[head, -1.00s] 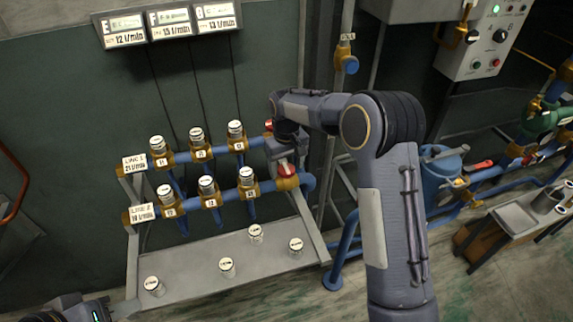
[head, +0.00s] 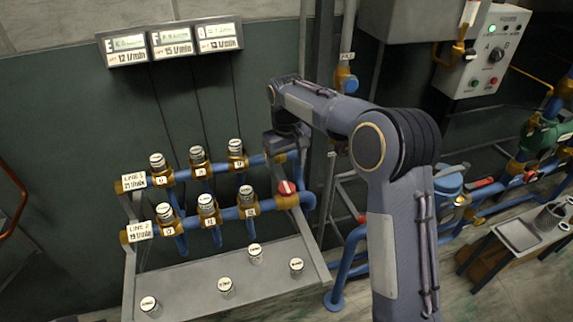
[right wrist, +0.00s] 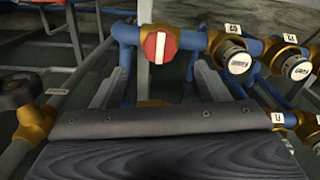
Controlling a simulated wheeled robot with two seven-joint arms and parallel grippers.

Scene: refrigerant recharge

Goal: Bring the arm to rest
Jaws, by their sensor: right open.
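My right arm reaches from the lower right to the pipe rack. The upper pipe's right end is partly hidden behind my gripper. My left gripper is not in view.
Several capped valves stand on two blue pipes (head: 228,213). Several loose caps rest on the grey shelf (head: 205,272) below. Flow displays (head: 172,41) hang above. A control box (head: 490,52), a blue container (head: 449,182) and a side table (head: 517,236) are at the right.

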